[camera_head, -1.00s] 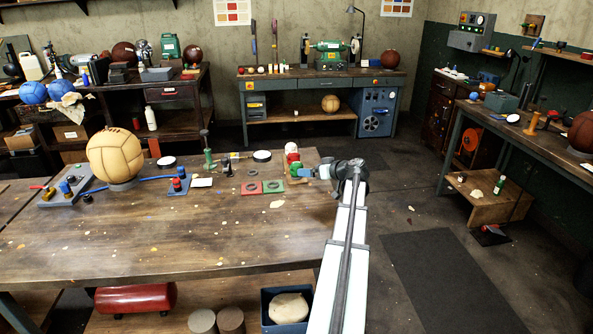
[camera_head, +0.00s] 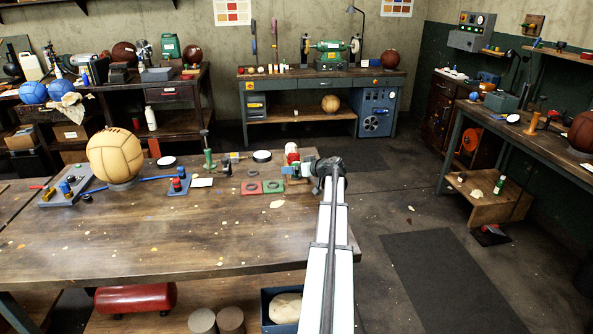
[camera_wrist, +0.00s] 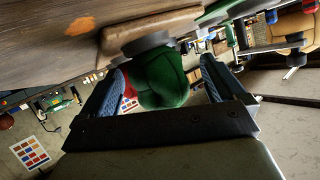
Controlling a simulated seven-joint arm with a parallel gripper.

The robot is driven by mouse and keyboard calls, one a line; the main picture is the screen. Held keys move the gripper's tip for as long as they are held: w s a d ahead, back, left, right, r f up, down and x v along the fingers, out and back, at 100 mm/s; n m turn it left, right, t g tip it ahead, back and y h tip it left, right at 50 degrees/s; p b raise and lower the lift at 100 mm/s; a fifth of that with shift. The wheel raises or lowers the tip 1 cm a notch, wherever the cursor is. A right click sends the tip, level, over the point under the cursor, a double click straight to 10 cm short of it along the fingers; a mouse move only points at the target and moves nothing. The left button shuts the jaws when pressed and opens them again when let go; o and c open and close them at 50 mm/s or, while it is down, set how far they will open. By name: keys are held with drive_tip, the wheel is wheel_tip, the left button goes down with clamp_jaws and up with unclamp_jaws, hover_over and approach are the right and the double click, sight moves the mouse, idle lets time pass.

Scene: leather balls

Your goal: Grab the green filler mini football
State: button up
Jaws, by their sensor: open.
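The green mini football (camera_wrist: 160,82) fills the middle of the wrist view, between the two blue-padded fingers of my gripper (camera_wrist: 162,70). The fingers are open, one on each side of the ball; I cannot tell if either touches it. The ball sits against a dark grey ring (camera_wrist: 148,44) on a wooden base; this view is turned so the table is at the top. In the head view my gripper (camera_head: 299,169) is at the table's far right corner and hides most or all of the green ball.
A red ball (camera_head: 292,158) stands just behind my gripper and shows partly behind the green ball in the wrist view. Red and green mats (camera_head: 273,187) with rings lie to the left. A large tan ball (camera_head: 115,155) stands farther left.

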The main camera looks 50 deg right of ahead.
drive_tip(key=c, duration=1.1)
drive_tip(key=shift+r, duration=0.15)
